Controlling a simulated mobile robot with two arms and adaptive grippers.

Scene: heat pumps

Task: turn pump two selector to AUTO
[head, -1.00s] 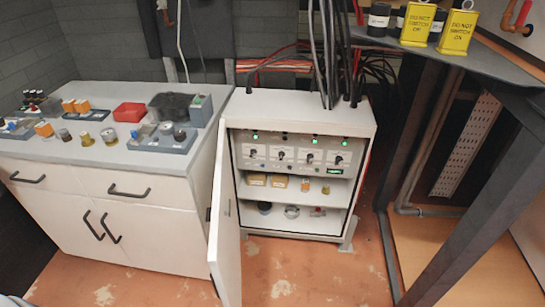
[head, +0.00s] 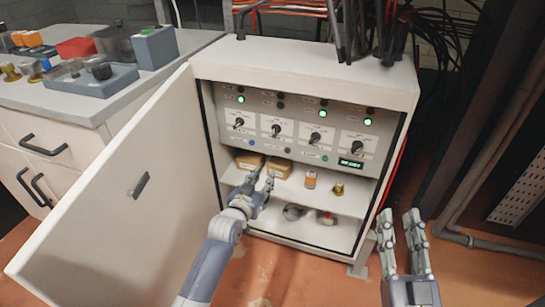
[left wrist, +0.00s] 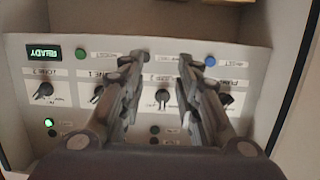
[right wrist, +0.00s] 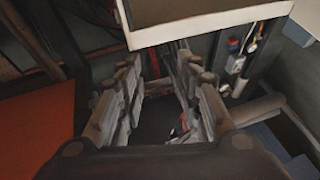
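The grey panel (head: 300,125) inside the open cabinet carries a row of black selectors. Their labels are too small to read surely; the second from left (head: 276,130) may be pump two, and its knob also shows between my left fingers in the left wrist view (left wrist: 163,98). Its lamp (head: 280,104) looks dark. My left gripper (head: 264,182) is open and empty, in front of the panel's lower part and the upper shelf, apart from the knobs. My right gripper (head: 400,228) is open and empty, outside the cabinet to the right.
The cabinet door (head: 125,190) stands open on the left, beside my left arm. The upper shelf holds tan boxes (head: 279,168), an orange-labelled item (head: 311,179) and a brass fitting (head: 338,190). Cables rise from the cabinet top (head: 300,68). A workbench stands at left.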

